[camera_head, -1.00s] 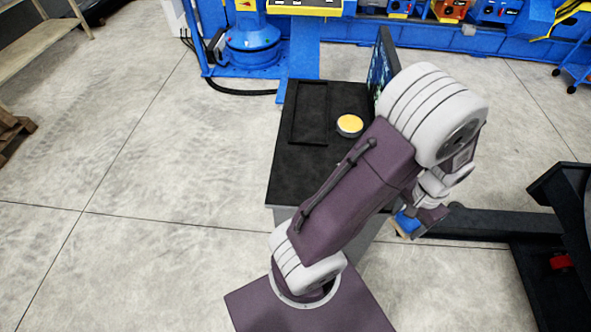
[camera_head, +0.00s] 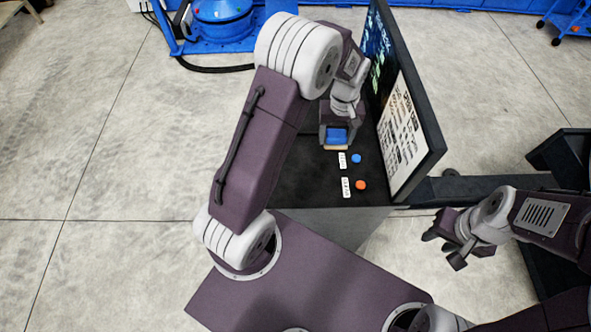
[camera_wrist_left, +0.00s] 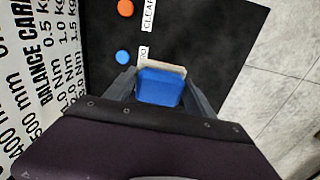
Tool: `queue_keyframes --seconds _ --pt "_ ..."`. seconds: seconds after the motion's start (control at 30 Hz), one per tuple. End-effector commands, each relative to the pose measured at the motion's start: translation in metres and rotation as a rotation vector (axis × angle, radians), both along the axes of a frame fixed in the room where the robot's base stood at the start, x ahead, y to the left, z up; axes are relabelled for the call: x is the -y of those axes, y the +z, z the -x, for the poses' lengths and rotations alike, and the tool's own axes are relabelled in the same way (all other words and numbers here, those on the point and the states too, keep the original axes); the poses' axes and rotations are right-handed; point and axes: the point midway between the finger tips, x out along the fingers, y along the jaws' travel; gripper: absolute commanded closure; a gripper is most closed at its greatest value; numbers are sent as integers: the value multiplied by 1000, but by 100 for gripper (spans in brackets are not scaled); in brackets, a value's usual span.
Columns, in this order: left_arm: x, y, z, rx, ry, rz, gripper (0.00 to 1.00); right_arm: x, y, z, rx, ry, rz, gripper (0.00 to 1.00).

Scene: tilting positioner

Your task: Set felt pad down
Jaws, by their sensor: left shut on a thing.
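The felt pad is a blue block (camera_head: 337,135) with a pale tan layer along its lower edge. My left gripper (camera_head: 336,144) is shut on it, over the black console top (camera_head: 315,190) in the head view. In the left wrist view the blue block (camera_wrist_left: 160,88) sits between the two grey fingers, with the pale layer behind it. I cannot tell whether the pad touches the top or is just above it. My right gripper (camera_head: 443,250) is open and empty, right of the console. My left arm hides part of the console top.
A blue button (camera_head: 356,158) and an orange button (camera_head: 361,185) with white labels lie close to the pad. An upright panel (camera_head: 410,125) with a screen and printed chart edges the console's right side. Dark machine beams (camera_head: 470,188) lie at the right.

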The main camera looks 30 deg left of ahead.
Motion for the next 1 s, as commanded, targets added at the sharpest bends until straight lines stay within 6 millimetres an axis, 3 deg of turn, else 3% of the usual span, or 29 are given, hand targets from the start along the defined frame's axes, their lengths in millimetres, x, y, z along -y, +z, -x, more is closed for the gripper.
queue_keyframes --seconds 0.13,0.27,0.63,0.8,0.93,1.0 --pt "6 -5 -10 0 37 0 81 0 -2 0 0 0 0 64" --pt "3 -6 -7 -3 43 -1 81 0 -1 0 0 0 0 64" --pt "-53 -60 67 -7 45 0 81 0 11 0 0 0 0 64" --pt "-65 -73 82 -2 40 0 81 0 12 0 0 0 0 64" --pt "-66 -76 83 -1 40 0 81 0 12 0 0 0 0 64" --pt "-65 -87 84 -5 39 1 81 0 14 0 0 0 0 64"
